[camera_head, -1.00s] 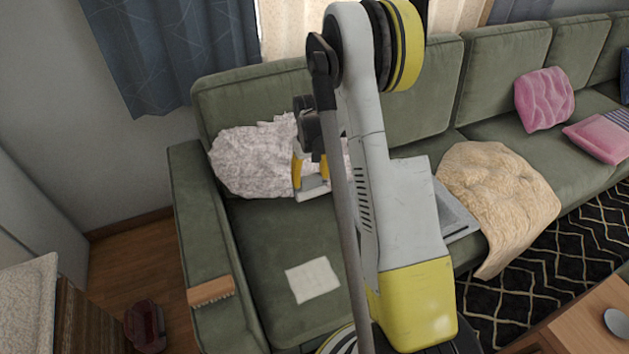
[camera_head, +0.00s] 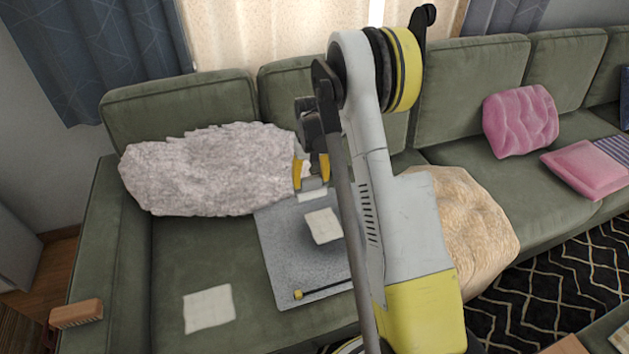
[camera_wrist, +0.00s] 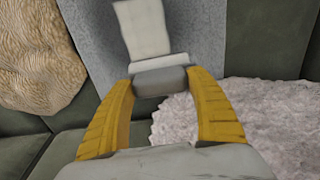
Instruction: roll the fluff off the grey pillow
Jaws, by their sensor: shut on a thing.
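My gripper (camera_head: 312,172) is shut on the grey handle of a white-headed roller. The roller's pale head (camera_head: 322,226) hangs over a flat, speckled grey square on the seat, which I take as the grey pillow (camera_head: 276,240). In the wrist view the two yellow fingers (camera_wrist: 160,95) flank the roller's handle (camera_wrist: 160,82), and the white head (camera_wrist: 142,28) points away across the grey pillow (camera_wrist: 205,30). A dark patch shows beside the head; I cannot tell whether the head touches the pillow. Separate fluff cannot be made out. My arm hides the pillow's right part.
A shaggy pale bundle (camera_head: 210,170) lies left of my gripper. A beige throw (camera_head: 465,222) lies to the right. A thin yellow-tipped stick (camera_head: 322,290) lies at the pillow's front edge. A white sheet (camera_head: 208,309) lies on the seat; a brown brush (camera_head: 76,314) rests on the armrest.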

